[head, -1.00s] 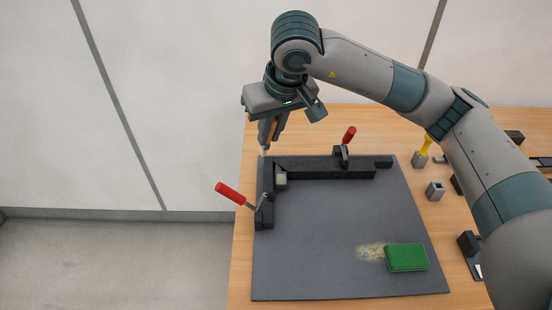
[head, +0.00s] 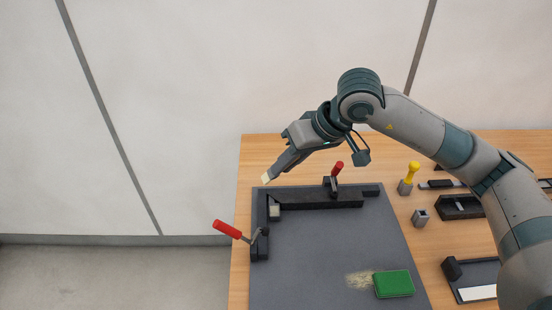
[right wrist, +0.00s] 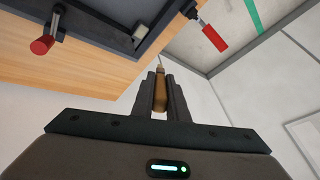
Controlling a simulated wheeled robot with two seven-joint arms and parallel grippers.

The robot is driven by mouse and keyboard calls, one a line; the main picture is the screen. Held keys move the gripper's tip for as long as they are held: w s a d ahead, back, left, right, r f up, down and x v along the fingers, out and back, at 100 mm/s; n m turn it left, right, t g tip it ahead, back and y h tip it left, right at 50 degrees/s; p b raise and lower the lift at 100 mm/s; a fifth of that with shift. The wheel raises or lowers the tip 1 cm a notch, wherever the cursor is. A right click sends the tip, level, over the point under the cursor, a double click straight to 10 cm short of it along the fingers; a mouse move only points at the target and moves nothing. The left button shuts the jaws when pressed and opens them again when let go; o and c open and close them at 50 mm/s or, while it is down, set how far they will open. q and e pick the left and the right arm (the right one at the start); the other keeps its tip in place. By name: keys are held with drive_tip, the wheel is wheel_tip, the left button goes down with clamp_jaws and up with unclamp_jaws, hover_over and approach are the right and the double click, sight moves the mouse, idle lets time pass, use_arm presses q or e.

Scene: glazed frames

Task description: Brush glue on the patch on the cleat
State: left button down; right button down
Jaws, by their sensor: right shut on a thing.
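My right gripper (head: 282,167) is shut on a brush, tilted down to the left above the far left corner of the dark mat (head: 325,250). The brush's pale tip (head: 266,178) shows in the head view; its brown handle (right wrist: 160,92) sits between the fingers in the right wrist view. The tip appears apart from everything. A small pale block (head: 275,211), seemingly the cleat, sits in the inner corner of the black L-shaped fence (head: 320,199). It also shows in the right wrist view (right wrist: 139,32). I cannot make out a glue patch. My left gripper is out of view.
Red-handled clamps stand on the fence's left arm (head: 228,229) and back arm (head: 338,168). A green block (head: 394,284) lies beside a pale grainy smear. Right of the mat stand a yellow-handled tool (head: 412,172), an empty grey holder (head: 421,218) and dark trays (head: 460,207).

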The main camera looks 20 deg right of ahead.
sight(268, 177)
use_arm(q)
drive_tip(key=shift+r, duration=0.1)
use_arm(e)
drive_tip(key=shift+d, duration=0.1)
idle(0.3)
use_arm(q)
drive_tip(key=shift+f+b, duration=0.4)
drive_tip(key=shift+b, duration=0.05)
use_arm(e)
drive_tip(key=shift+f, duration=2.45)
